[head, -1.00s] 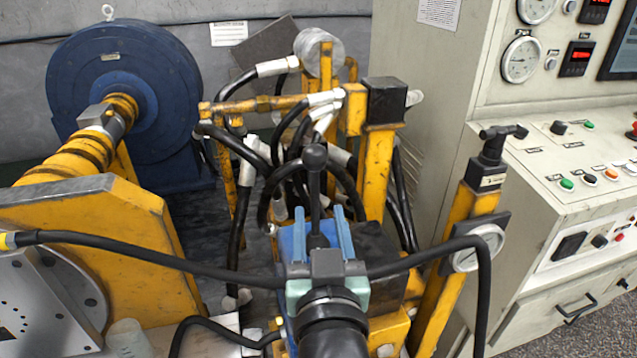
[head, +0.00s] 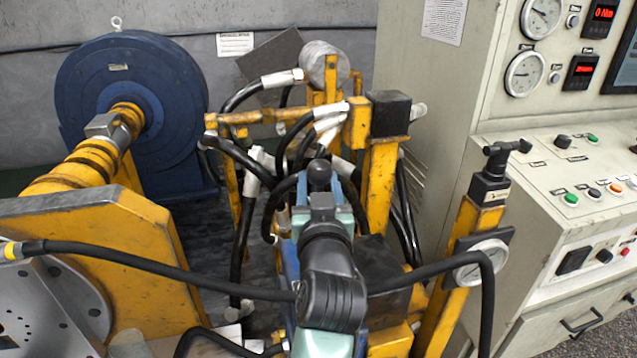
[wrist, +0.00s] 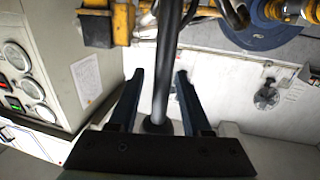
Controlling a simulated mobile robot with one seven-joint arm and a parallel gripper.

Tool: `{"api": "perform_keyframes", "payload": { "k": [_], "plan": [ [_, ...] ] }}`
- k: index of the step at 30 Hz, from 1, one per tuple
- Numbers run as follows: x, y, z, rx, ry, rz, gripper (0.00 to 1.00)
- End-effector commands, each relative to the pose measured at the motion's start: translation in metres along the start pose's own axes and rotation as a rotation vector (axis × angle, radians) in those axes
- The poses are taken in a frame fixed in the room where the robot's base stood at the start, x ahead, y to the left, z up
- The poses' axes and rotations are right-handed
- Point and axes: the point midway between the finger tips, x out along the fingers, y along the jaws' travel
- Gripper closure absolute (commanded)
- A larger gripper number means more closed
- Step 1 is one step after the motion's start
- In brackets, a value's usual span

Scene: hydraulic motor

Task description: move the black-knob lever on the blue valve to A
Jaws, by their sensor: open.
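My gripper (wrist: 159,73) is open. In the wrist view the dark lever shaft (wrist: 168,60) runs down between the two fingers, with a gap on each side. The wide dark end near the palm (wrist: 158,126) looks like the knob, also between the fingers. In the head view my wrist covers most of the valve and the lower lever. No A mark can be made out.
A black hose (head: 150,268) crosses in front of the valve, behind my wrist. A yellow post with a black handle (head: 490,185) and a gauge (head: 480,262) stand at right. Yellow frames and hoses (head: 380,185) crowd behind. The control console (head: 560,165) is further right.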

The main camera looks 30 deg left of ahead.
Motion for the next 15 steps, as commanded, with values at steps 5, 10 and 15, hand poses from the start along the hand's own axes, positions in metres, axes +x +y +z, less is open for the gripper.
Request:
{"api": "perform_keyframes", "payload": {
  "k": [5, 10, 15],
  "plan": [
    [0.0004, 0.0001, 0.0002, 0.0, 0.0, 0.0, 0.52],
    [0.0002, 0.0, 0.0002, 0.0, 0.0, 0.0, 0.71],
    [0.0001, 0.0001, 0.0003, 0.0, -0.001, 0.0, 1.0]
  ]
}}
